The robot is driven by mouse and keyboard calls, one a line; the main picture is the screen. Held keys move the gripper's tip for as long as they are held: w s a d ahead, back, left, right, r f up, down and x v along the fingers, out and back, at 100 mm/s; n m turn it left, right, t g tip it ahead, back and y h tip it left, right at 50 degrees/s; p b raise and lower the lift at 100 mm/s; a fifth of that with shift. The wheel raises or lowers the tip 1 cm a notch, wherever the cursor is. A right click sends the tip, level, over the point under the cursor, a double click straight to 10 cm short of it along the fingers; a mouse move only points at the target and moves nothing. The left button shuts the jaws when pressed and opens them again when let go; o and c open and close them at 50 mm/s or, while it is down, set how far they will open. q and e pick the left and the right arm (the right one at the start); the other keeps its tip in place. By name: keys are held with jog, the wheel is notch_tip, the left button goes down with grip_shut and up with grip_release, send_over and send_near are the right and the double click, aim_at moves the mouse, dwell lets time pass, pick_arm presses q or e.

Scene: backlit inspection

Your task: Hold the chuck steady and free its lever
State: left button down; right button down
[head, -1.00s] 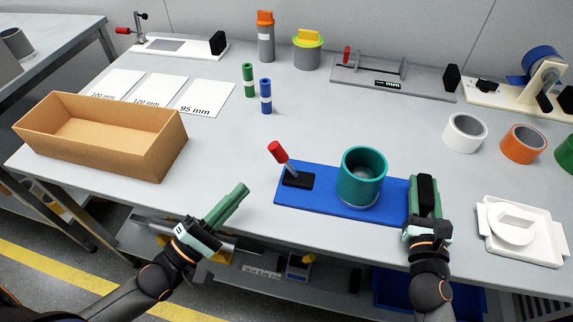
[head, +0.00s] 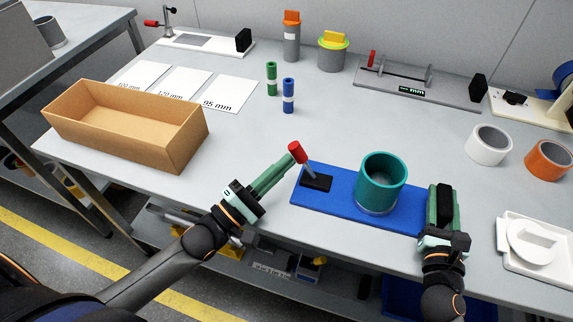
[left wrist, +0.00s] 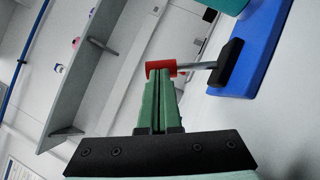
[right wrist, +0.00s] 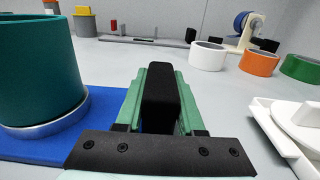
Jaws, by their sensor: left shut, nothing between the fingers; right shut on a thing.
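The chuck is a blue base plate (head: 338,207) bearing a teal cup-shaped ring (head: 381,182) on a grey seat. Its lever is a metal rod with a red knob (head: 297,152), rising tilted from a black block (head: 317,184) at the plate's left end. My left gripper (head: 287,160) is shut and empty, its fingertips right beside the red knob; in the left wrist view the knob (left wrist: 160,68) lies just past the tips, contact unclear. My right gripper (head: 442,190) is shut on a black block (right wrist: 160,95) at the plate's right end.
A cardboard box (head: 130,125) stands at left, with labelled white sheets (head: 222,92) behind it. Green (head: 271,78) and blue (head: 289,95) cylinders stand mid-table. Tape rolls (head: 488,146) and a white tray (head: 540,250) are at right. The table between the cylinders and chuck is clear.

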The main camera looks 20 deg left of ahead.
pick_arm(q)
jog(key=shift+d+r+m+g, duration=0.3)
jog(key=shift+d+m+g, duration=0.1)
jog(key=shift+m, duration=0.2)
pick_arm(e)
jog(key=shift+s+f, duration=0.1)
jog(key=shift+f, duration=0.25)
pick_arm(q)
jog(key=shift+d+r+m+g, duration=0.4)
jog(key=shift+d+m, duration=0.1)
jog(key=shift+m, duration=0.2)
jog(key=shift+d+r+m+g, duration=0.3)
jog(key=shift+d+m+g, duration=0.15)
jog(key=shift+m, duration=0.25)
jog(key=shift+d+r+m+g+y, duration=0.1)
jog(key=shift+d+m+g+y, duration=0.4)
jog(key=shift+d+m, duration=0.85)
jog(key=shift+d+r+m+g+y, duration=0.1)
jog(key=shift+d+m+g+y, duration=0.2)
jog(key=shift+d+m+g, duration=1)
jog(key=shift+d+f+n+t, duration=0.1)
jog(key=shift+d+n+t, duration=0.35)
jog(key=shift+d+t, duration=0.2)
jog(key=v, duration=0.7)
jog(key=shift+s+a, duration=0.15)
jog(key=shift+s, duration=0.05)
